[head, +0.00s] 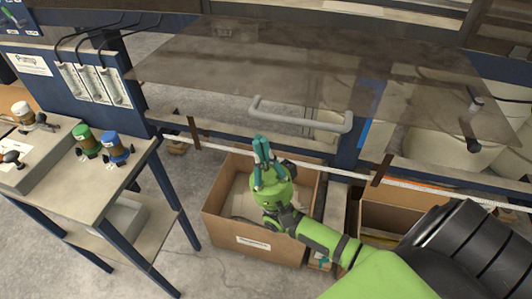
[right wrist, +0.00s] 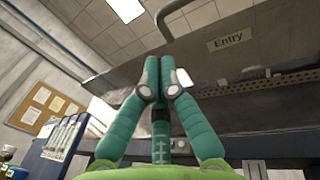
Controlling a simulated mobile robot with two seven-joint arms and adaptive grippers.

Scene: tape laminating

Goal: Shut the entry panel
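The entry panel (head: 290,70) is a smoky see-through sheet with a grey bar handle (head: 300,119) along its near edge. It is raised and stands out above the front opening. In the right wrist view I see the panel (right wrist: 235,62) from below, with an "Entry" label (right wrist: 229,36) and part of the handle (right wrist: 166,32). My right gripper (head: 261,143) points up, just below the handle's left part in the head view. Its teal fingers (right wrist: 158,80) are together with nothing seen between them. Whether they touch the handle I cannot tell. My left gripper is out of view.
A cardboard box (head: 230,220) stands on the floor below my right gripper, with another box (head: 400,215) to its right. A side table (head: 105,185) with green and blue knobs is at the left. A rail (head: 340,174) runs across under the panel.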

